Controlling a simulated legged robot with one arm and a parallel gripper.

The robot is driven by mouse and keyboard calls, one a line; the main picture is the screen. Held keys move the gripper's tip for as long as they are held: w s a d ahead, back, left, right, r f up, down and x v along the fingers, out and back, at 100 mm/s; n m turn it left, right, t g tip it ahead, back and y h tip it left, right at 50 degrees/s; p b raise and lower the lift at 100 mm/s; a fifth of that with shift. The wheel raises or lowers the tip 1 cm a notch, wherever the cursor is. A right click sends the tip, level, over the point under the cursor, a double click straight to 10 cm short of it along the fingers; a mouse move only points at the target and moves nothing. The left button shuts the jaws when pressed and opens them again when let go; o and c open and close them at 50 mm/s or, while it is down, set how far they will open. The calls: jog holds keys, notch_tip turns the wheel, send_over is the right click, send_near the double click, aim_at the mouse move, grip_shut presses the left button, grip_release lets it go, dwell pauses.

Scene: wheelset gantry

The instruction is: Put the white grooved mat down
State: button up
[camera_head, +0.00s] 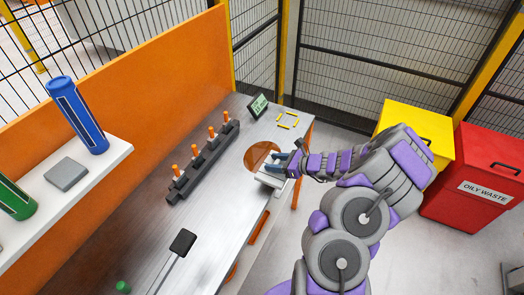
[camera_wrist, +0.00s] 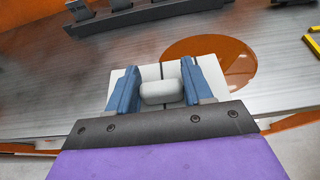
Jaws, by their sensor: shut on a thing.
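The white grooved mat (camera_wrist: 150,72) shows in the wrist view, pale with dark lines across it. A rounded white grip stands up in its middle. My gripper (camera_wrist: 161,92) is shut on this grip, one blue finger on each side. In the head view the mat (camera_head: 269,181) is at the bench's right edge, partly hidden by my gripper (camera_head: 281,162). It overlaps the near side of an orange-brown round patch (camera_head: 259,154). I cannot tell whether the mat touches the bench top.
The metal bench (camera_head: 210,210) has a dark rack (camera_head: 204,162) with several orange-topped pegs. A small display (camera_head: 258,105) and a yellow corner-marked square (camera_head: 288,120) are at the far end. A black-headed tool (camera_head: 182,242) lies nearer. Yellow (camera_head: 415,128) and red (camera_head: 480,175) bins stand right.

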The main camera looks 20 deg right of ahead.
jog(key=w, duration=0.3)
jog(key=w+f+b, duration=0.1)
jog(key=w, duration=0.7)
jog(key=shift+w+d+f, duration=0.15)
jog(key=shift+d+f, duration=0.05)
jog(key=shift+d, duration=0.1)
jog(key=shift+w+a, duration=0.1)
jog(key=shift+w, duration=0.6)
notch_tip(320, 180, down, 4)
jog(key=shift+r+b, duration=0.25)
jog(key=shift+b, duration=0.5)
jog(key=o, duration=1)
jog(key=shift+r, duration=0.1)
